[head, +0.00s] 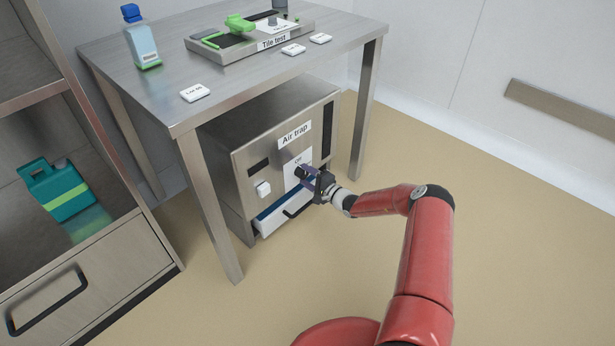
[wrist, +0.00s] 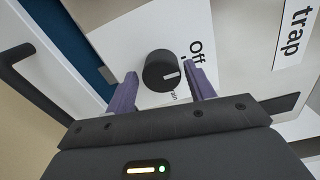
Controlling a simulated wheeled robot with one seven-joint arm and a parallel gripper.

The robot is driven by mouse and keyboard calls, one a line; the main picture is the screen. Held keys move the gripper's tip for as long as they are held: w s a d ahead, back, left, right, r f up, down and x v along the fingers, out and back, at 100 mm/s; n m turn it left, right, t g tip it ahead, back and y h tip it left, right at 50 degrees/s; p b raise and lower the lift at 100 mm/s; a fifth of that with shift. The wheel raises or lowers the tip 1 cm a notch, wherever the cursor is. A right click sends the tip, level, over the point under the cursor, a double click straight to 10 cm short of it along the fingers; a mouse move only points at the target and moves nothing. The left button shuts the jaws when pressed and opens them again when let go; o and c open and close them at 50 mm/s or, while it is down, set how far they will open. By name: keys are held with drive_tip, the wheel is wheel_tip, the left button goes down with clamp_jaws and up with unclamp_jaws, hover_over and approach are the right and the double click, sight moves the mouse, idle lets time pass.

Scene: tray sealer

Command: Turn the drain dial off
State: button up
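The dial (wrist: 160,71) is a round black knob on a white plate in the wrist view, with a white pointer mark toward the picture's right. "Off" (wrist: 196,50) is printed beyond it, and a second, partly hidden word is near its lower edge. My gripper (wrist: 164,68) is open, with one purple finger on each side of the knob. A gap shows at the left finger; I cannot tell whether the right one touches. In the head view, my gripper (head: 308,174) is at the front of the "Air trap" unit (head: 240,160), partly hiding the dial.
Below the dial, a blue-and-white drawer (head: 268,221) with a dark handle protrudes slightly. A white button (head: 263,188) is left of the dial. The unit stands under a steel table (head: 160,90), whose legs flank it. The floor to the right is clear.

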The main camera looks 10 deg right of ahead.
drive_tip(key=shift+o, duration=0.7)
drive_tip(key=shift+s+d, duration=0.2)
drive_tip(key=shift+d, duration=0.05)
drive_tip(key=v, duration=0.7)
drive_tip(key=shift+s, duration=0.1)
